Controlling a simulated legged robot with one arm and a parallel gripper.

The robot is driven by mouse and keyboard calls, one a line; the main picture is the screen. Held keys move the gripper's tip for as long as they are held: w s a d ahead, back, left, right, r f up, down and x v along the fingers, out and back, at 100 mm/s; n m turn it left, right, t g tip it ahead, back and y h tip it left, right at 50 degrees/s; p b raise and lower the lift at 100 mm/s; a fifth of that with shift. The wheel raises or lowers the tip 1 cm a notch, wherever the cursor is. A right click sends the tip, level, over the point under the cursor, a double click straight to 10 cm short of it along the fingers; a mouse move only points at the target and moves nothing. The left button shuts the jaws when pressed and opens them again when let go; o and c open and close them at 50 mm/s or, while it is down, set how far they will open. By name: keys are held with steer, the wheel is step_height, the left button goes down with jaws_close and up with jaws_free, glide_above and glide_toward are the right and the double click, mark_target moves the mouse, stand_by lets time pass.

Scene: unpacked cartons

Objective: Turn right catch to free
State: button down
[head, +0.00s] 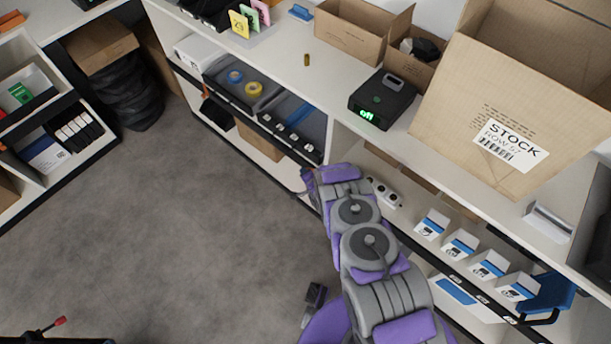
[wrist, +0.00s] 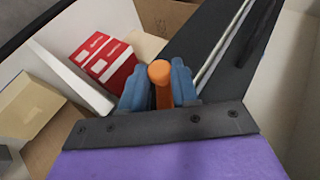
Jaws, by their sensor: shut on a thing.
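An orange catch with a round top (wrist: 159,72) stands between the blue fingers of my gripper (wrist: 160,88) in the wrist view. The fingers press on it from both sides, so my gripper is shut on it. The catch's lower part is hidden by the gripper's dark plate. In the head view my arm reaches to the shelf unit's front edge; the fingers and the catch cannot be made out there.
In the wrist view red-and-white boxes (wrist: 104,58) and a tan box (wrist: 30,105) lie to the left. In the head view a grey tray of tapes (head: 275,112) sits left of my arm. White-and-blue boxes (head: 460,244) stand on the right lower shelf.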

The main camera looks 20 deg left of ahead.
steer(key=shift+s+f, duration=0.1)
stand_by(0.4)
steer(key=c, duration=0.9)
jaws_free()
steer(key=shift+o, duration=0.2)
steer(key=p+v, duration=0.4)
steer(key=v, duration=1.3)
steer(key=shift+d+f, duration=0.2)
steer(key=shift+d, duration=0.05)
steer(key=shift+s, duration=0.1)
